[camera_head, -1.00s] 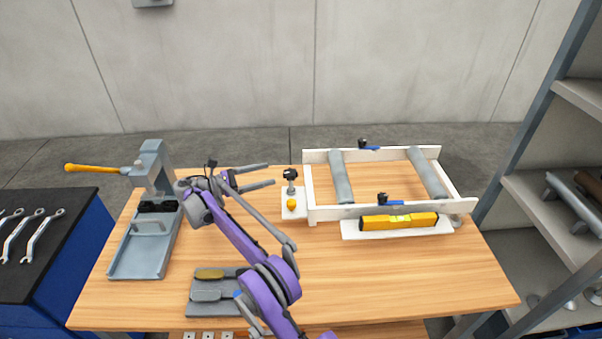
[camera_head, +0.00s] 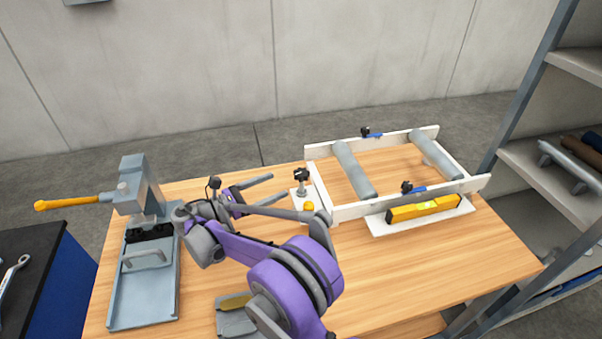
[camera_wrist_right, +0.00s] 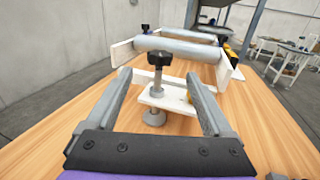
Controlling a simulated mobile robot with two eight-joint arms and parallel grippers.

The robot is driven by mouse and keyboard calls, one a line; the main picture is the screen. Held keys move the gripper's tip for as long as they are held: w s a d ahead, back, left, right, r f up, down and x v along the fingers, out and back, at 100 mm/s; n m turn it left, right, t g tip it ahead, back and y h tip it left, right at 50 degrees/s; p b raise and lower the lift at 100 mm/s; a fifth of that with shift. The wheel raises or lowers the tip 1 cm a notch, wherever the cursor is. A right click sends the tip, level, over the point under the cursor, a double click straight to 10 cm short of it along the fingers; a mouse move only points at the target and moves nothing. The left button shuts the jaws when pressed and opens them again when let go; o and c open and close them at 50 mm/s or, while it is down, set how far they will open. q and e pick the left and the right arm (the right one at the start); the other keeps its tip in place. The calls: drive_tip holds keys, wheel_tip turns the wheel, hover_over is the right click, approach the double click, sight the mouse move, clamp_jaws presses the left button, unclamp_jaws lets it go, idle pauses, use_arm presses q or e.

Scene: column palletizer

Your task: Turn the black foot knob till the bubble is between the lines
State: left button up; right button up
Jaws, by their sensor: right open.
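The black foot knob (camera_head: 301,174) tops a threaded post at the left end of the white roller frame (camera_head: 345,212). In the right wrist view the knob (camera_wrist_right: 160,58) stands upright between and beyond the fingertips. My right gripper (camera_head: 272,187) is open and empty, its two grey fingers pointing at the knob's post without visible contact; it also shows in the right wrist view (camera_wrist_right: 158,84). The yellow level (camera_head: 423,208) lies on a white ledge at the frame's front right. Its bubble is too small to read. My left gripper is not in view.
A grey press with an orange handle (camera_head: 72,202) stands at the table's left. A grey tray (camera_head: 237,318) lies near the front, partly hidden by my arm. An orange knob (camera_head: 309,206) sits beside the foot. Shelves (camera_head: 540,170) stand at the right.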

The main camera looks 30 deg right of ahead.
sight(302, 172)
drive_tip(key=d, duration=0.3)
drive_tip(key=d+p, duration=0.1)
drive_tip(key=d, duration=0.5)
drive_tip(key=shift+w+d, duration=0.35)
drive_tip(key=shift+d, duration=0.05)
